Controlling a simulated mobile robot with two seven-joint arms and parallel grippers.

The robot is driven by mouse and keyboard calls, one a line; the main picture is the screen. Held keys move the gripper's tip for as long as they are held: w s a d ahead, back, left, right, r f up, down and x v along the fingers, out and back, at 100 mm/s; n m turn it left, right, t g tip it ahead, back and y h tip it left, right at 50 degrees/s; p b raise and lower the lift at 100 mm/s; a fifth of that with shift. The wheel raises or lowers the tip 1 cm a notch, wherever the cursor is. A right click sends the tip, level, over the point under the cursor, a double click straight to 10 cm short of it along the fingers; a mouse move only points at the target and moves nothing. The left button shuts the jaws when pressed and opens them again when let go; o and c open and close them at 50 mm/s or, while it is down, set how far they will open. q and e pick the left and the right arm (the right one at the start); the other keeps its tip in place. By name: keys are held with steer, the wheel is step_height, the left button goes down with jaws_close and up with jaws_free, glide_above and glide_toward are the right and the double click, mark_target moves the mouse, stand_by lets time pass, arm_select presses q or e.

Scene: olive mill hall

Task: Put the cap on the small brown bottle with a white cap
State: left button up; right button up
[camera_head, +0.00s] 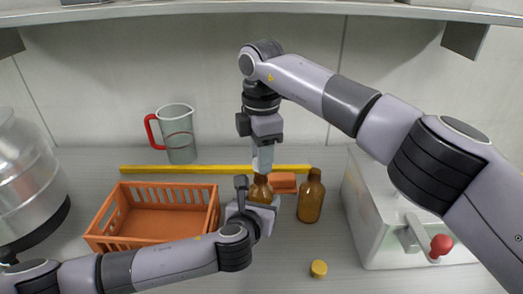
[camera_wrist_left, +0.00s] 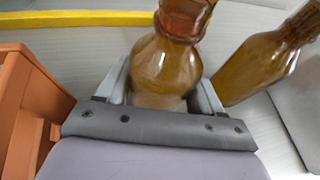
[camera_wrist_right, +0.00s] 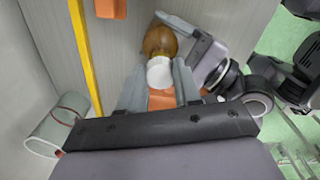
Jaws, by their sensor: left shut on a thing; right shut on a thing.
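The small brown bottle (camera_head: 260,189) stands upright in my left gripper (camera_head: 258,204), whose fingers are shut on its body. It also shows between the fingers in the left wrist view (camera_wrist_left: 164,70), its top cut off by the frame. My right gripper (camera_head: 262,162) points straight down over the bottle's neck. In the right wrist view it is shut on the white cap (camera_wrist_right: 160,73), with the brown bottle (camera_wrist_right: 160,40) just beyond. The cap is in line with the neck; I cannot tell whether they touch.
Another brown bottle (camera_head: 311,197) stands close to the right. A yellow cap (camera_head: 318,268) lies in front. An orange crate (camera_head: 213,218) is left, an orange block (camera_head: 283,183) and a yellow strip (camera_head: 210,169) behind. A jug (camera_head: 179,135) and a grey machine (camera_head: 375,225) flank the space.

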mark_target(260, 197)
stand_by(0.3)
steer(key=shift+f, duration=0.85)
steer(key=shift+f, duration=0.55)
steer(key=m, duration=1)
steer(key=shift+s, duration=0.1)
steer(key=o, duration=1)
